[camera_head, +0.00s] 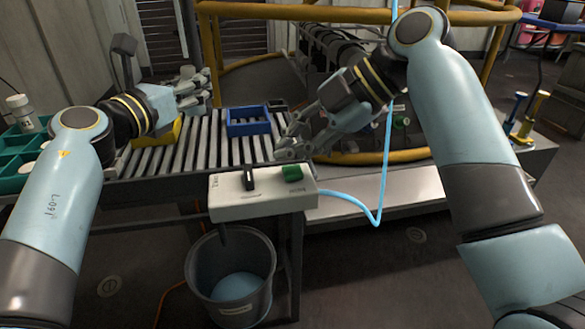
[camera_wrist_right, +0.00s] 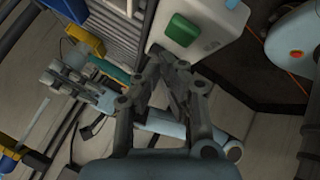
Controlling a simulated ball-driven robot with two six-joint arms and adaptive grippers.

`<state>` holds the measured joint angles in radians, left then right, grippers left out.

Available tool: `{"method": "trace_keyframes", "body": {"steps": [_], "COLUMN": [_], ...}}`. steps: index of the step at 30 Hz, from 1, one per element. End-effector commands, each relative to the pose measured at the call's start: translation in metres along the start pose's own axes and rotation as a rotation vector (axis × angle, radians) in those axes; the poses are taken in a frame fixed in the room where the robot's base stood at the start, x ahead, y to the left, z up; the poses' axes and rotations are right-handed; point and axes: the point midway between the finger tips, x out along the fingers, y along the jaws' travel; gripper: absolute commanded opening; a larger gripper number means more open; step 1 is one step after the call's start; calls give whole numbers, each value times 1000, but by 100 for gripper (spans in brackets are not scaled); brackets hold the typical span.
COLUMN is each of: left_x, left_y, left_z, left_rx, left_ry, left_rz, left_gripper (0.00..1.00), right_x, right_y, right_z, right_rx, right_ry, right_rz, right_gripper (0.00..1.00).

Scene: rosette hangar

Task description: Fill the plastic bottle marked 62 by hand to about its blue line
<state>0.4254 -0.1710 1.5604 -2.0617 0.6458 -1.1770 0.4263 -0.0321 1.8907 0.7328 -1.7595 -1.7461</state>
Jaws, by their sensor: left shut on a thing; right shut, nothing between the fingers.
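My left gripper (camera_head: 196,92) is shut above the roller conveyor, beside a yellow tray (camera_head: 172,129). What it holds is mostly hidden by the fingers; a small pale rounded piece (camera_head: 187,72) shows just behind them. It also shows in the right wrist view (camera_wrist_right: 72,82). My right gripper (camera_head: 287,148) is shut and empty, above the back edge of a white control box (camera_head: 225,203) near its green button (camera_head: 293,174). The box also has a black lever (camera_head: 249,177). I cannot read a 62 or see a blue line on any bottle.
A blue open tray (camera_head: 248,133) sits on the conveyor (camera_head: 200,157). A grey bucket (camera_head: 262,300) with blue liquid stands below the control box. A white-capped bottle (camera_head: 20,106) stands in the teal crate (camera_head: 10,186) at left. A light blue hose (camera_head: 378,205) hangs right of the box.

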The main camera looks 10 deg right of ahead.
Motion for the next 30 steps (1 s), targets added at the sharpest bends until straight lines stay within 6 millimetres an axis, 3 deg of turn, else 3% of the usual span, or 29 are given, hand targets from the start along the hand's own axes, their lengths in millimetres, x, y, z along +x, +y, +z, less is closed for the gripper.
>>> {"method": "trace_keyframes", "body": {"steps": [12, 30], "left_x": [0, 0], "left_y": [0, 0], "left_z": [0, 0], "left_rx": [0, 0], "left_ry": [-1, -1], "left_rz": [0, 0], "left_gripper": [7, 7], "right_x": [-28, -30], "right_y": [21, 22], "right_z": [-20, -22], "right_rx": [-2, -1], "right_ry": [-1, 0], "right_rz": [2, 1], "right_gripper": [0, 0]}}
